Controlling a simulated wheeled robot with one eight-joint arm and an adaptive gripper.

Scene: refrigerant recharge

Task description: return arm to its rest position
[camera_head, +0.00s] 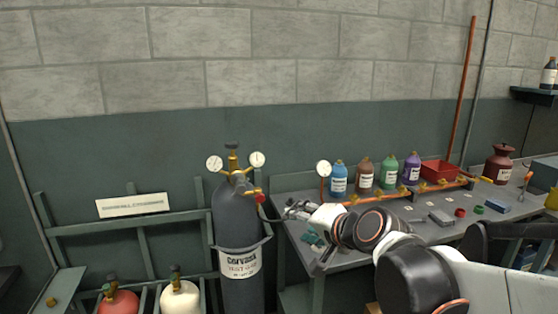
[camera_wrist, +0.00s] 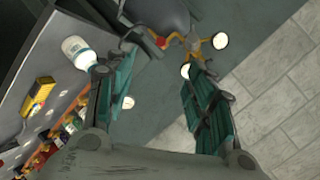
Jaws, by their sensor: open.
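My gripper (camera_head: 303,226) is at the left end of my arm, over the left part of the grey workbench, just right of the tall dark gas cylinder (camera_head: 233,215). In the wrist view its two teal-padded fingers stand wide apart, and the gap between them (camera_wrist: 158,88) is empty. The cylinder (camera_wrist: 158,14) shows beyond the fingers, with its yellow valve, red knob (camera_wrist: 160,42) and round white gauges. My fingers appear apart from it. My arm reaches in from the lower right and hides part of the bench.
The workbench (camera_head: 290,246) carries blue (camera_head: 338,180), brown, green and purple bottles, a red bin (camera_head: 439,171) and a dark red canister (camera_head: 499,164). A gauge (camera_head: 323,168) stands near my wrist. Red (camera_head: 118,302) and white (camera_head: 180,299) tanks stand lower left. Open space lies above the bench.

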